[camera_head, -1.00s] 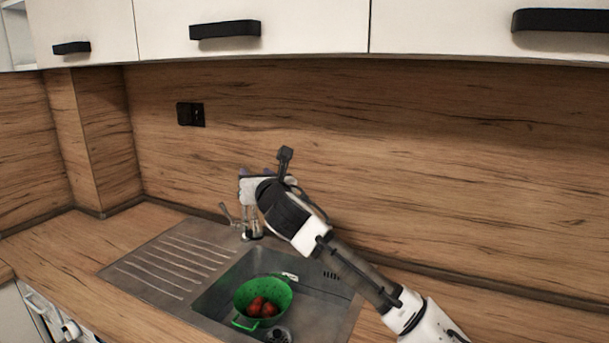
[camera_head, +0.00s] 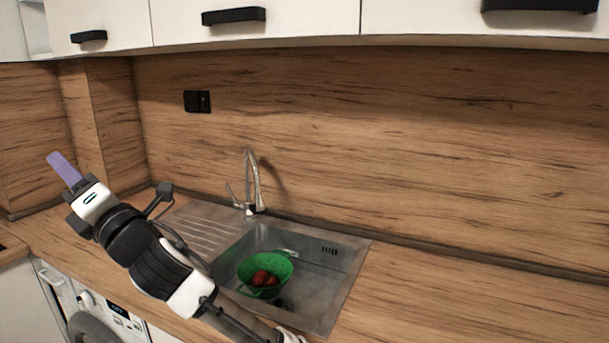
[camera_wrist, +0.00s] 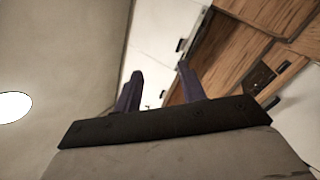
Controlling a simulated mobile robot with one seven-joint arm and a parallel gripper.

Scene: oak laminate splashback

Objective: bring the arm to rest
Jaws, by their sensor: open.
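My gripper (camera_head: 64,170) is at the left of the head view, raised above the counter and pointing up and to the left. In the wrist view its two dark purple fingers (camera_wrist: 160,88) stand apart with nothing between them. My arm crosses the lower left of the head view, in front of the counter and part of the drainboard.
A green colander (camera_head: 246,270) with red fruit (camera_head: 264,279) sits in the sink (camera_head: 318,290). A faucet (camera_head: 254,182) stands behind it. White cabinets (camera_head: 290,22) hang above. A washing machine (camera_head: 92,325) is below the counter at the left.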

